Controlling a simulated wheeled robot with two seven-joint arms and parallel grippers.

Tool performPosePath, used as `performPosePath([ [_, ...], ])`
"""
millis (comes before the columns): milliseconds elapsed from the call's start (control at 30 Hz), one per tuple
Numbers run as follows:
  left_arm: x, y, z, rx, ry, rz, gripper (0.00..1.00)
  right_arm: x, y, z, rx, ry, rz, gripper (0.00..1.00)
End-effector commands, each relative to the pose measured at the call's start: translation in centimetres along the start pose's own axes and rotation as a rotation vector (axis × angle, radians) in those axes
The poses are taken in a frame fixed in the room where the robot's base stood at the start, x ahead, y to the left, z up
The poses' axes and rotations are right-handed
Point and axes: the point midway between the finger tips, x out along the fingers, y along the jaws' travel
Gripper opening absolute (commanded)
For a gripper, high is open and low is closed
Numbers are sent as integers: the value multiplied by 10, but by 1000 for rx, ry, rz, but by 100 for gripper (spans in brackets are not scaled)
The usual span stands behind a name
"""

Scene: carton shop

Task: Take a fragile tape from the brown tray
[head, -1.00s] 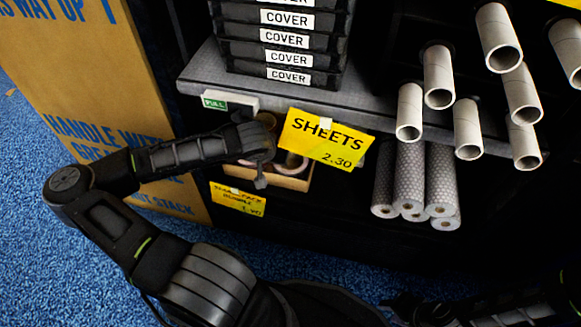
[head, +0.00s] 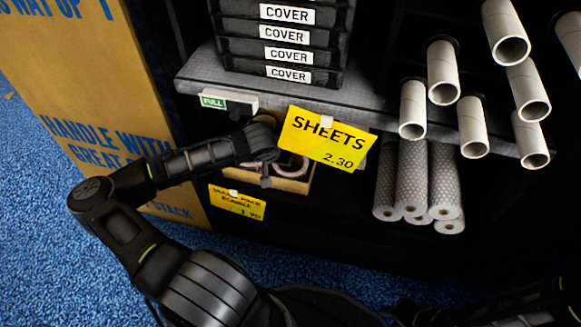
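The brown tray (head: 292,184) is a low cardboard box on the shadowed lower shelf, partly behind the yellow SHEETS sign. A pale pinkish tape ring (head: 296,166) shows inside it, mostly covered by the sign; its print cannot be read. My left arm reaches in from the left, and my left gripper (head: 265,174) points down at the tray's left part, next to the sign. Its fingers are dark and partly hidden, so their opening and any hold cannot be told. My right gripper (head: 405,309) is low at the bottom edge, dark and cut off, away from the tray.
The SHEETS sign (head: 326,139) hangs from the grey shelf (head: 350,94) close beside my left gripper. Grey textured rolls (head: 412,180) and cardboard tubes (head: 443,70) fill the right. Black COVER boxes (head: 285,52) stand above. A large carton (head: 90,70) stands at left.

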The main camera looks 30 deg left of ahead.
Motion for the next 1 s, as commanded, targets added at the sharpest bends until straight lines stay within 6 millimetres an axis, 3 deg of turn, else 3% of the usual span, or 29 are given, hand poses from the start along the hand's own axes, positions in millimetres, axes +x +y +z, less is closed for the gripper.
performPosePath([
  [467,3,-1,4,-4,-10,0,32,0,0,0,0,1,0,36],
  [867,3,-1,5,-4,-12,0,0,0,0,0,0,1,0,36],
  [1000,3,-1,5,-4,-12,0,0,0,0,0,0,1,0,36],
])
